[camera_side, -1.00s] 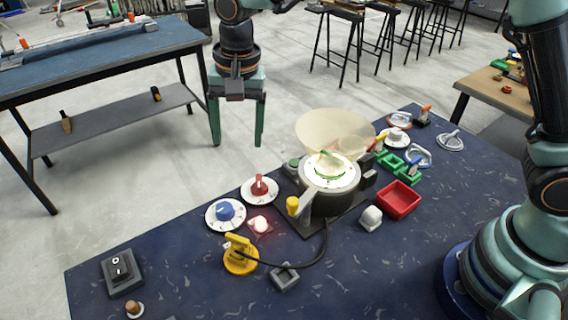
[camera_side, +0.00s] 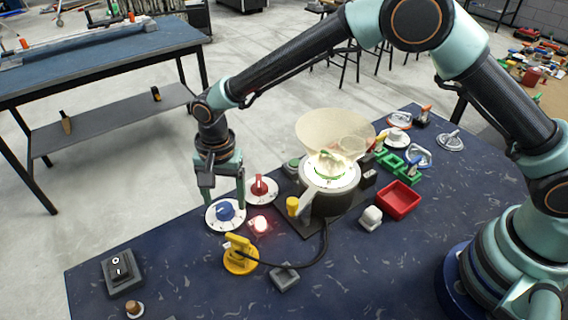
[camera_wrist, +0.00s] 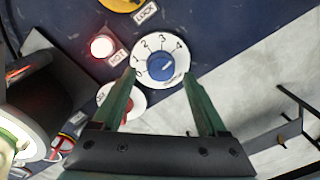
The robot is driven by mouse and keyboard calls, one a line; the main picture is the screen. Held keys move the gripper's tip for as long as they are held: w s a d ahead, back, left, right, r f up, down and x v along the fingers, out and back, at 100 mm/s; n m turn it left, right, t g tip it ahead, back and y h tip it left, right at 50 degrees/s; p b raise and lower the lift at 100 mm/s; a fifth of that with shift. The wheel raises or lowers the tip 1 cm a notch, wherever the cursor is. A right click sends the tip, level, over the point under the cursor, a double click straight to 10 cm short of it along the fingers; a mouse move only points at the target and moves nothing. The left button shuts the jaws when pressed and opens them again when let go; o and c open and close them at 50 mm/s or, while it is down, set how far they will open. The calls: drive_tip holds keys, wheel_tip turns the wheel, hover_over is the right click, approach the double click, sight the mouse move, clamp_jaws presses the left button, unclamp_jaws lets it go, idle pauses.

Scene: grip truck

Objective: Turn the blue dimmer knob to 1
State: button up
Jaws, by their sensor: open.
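The blue dimmer knob (camera_side: 226,211) sits on a round white dial (camera_side: 213,222) on the dark blue table. In the wrist view the blue knob (camera_wrist: 160,66) is at the middle of the white dial (camera_wrist: 160,83), marked 0 to 4 from left over the top to right. I cannot tell clearly which number the knob points to. My gripper (camera_side: 224,202) is open and points down over the dial. In the wrist view its fingertips (camera_wrist: 159,77) are apart on the left and right of the knob, with nothing between them gripped. The height gap is unclear.
A red knob (camera_side: 259,186) on a white dial stands close to the right, with a glowing red lamp (camera_side: 259,224) near it. A yellow lever (camera_side: 239,255) is in front. A lit round device (camera_side: 331,178) stands farther right. The table's edge is just left.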

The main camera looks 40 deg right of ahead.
drive_tip(key=shift+f, duration=0.9)
clamp_jaws()
